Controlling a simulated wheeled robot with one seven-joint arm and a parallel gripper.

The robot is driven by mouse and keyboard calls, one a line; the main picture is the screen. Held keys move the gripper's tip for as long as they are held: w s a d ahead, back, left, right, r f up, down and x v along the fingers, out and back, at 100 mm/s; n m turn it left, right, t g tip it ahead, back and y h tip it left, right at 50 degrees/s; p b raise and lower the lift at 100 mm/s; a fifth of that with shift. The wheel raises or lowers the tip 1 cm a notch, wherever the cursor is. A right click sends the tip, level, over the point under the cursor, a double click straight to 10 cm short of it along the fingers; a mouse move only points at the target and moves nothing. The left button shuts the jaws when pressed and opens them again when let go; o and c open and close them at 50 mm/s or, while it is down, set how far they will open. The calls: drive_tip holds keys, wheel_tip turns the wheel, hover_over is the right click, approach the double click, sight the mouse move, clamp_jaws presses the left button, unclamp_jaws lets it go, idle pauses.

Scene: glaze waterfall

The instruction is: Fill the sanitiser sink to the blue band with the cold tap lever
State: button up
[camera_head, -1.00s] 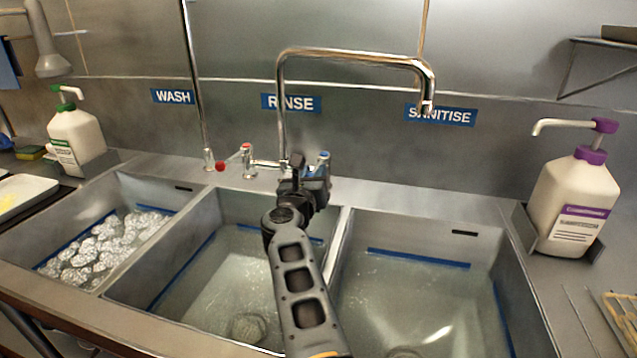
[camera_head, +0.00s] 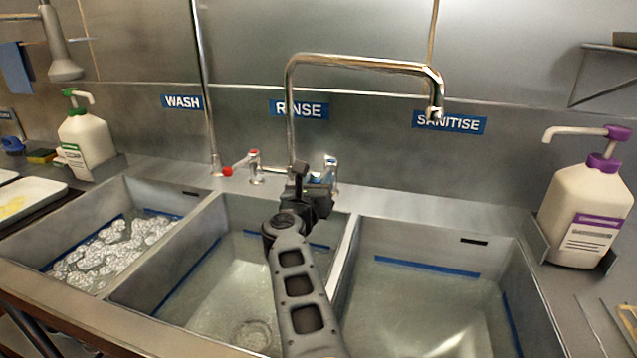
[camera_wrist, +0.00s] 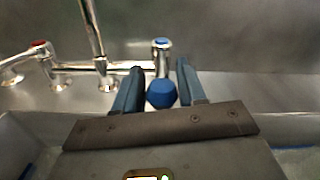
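The cold tap lever, tipped with a blue knob (camera_wrist: 162,93), points toward me from the blue-capped tap (camera_wrist: 162,45). The blue-capped tap also shows in the head view (camera_head: 331,165). My gripper (camera_wrist: 160,68) is open, with one finger on each side of the knob and narrow gaps showing. In the head view my gripper (camera_head: 310,185) partly hides the lever. The spout (camera_head: 436,108) hangs over the sanitiser sink (camera_head: 528,290); I see no clear stream from it. The sink holds water, its surface seemingly just below the blue band (camera_head: 427,266).
The red hot lever (camera_head: 228,171) sits left of the cold one. The rinse sink (camera_head: 215,225) holds clear water and the wash sink (camera_head: 110,205) has foam. A purple-topped pump bottle (camera_head: 585,215) stands right, a green-topped one (camera_head: 85,140) left.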

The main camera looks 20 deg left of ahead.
drive_tip(key=shift+s+a+p, duration=0.1)
drive_tip(key=shift+s+p, duration=0.25)
drive_tip(key=shift+s, duration=0.15)
drive_tip(key=s+p, duration=0.2)
drive_tip(key=s, duration=0.4)
drive_tip(key=shift+s+d, duration=0.2)
drive_tip(key=shift+s, duration=0.2)
idle(0.5)
